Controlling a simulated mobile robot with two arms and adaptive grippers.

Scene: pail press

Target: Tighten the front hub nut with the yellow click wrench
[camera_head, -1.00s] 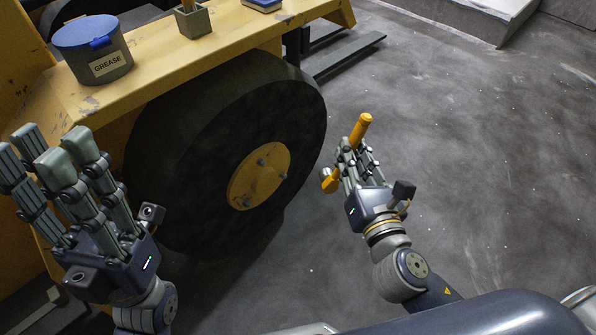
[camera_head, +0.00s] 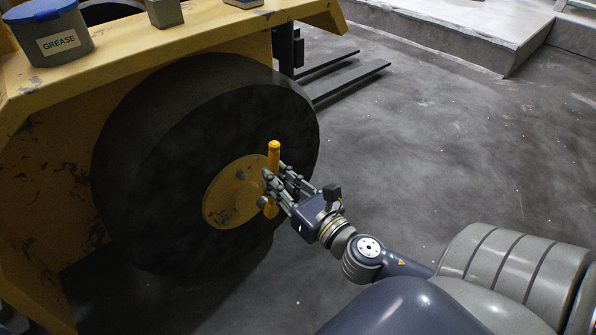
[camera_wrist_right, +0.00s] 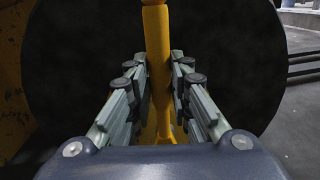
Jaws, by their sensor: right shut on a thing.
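The yellow click wrench (camera_head: 273,155) stands roughly upright in my right gripper (camera_head: 277,187), its handle above the fingers and its lower end below them. The right gripper is shut on it, in front of the right part of the wheel's yellow hub (camera_head: 226,196). In the right wrist view the wrench (camera_wrist_right: 156,45) runs between the two rows of fingers (camera_wrist_right: 158,85), with the dark wheel behind. Hub nuts are small and partly hidden by the hand; I cannot tell whether the wrench touches one. My left gripper is out of view.
The big black tire (camera_head: 150,150) surrounds the hub under the yellow chassis ledge (camera_head: 190,45). A blue-lidded grease pail (camera_head: 62,40) and a small grey box (camera_head: 165,12) stand on the ledge. Dark fork bars (camera_head: 350,80) lie behind; the floor (camera_head: 450,170) at right is clear.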

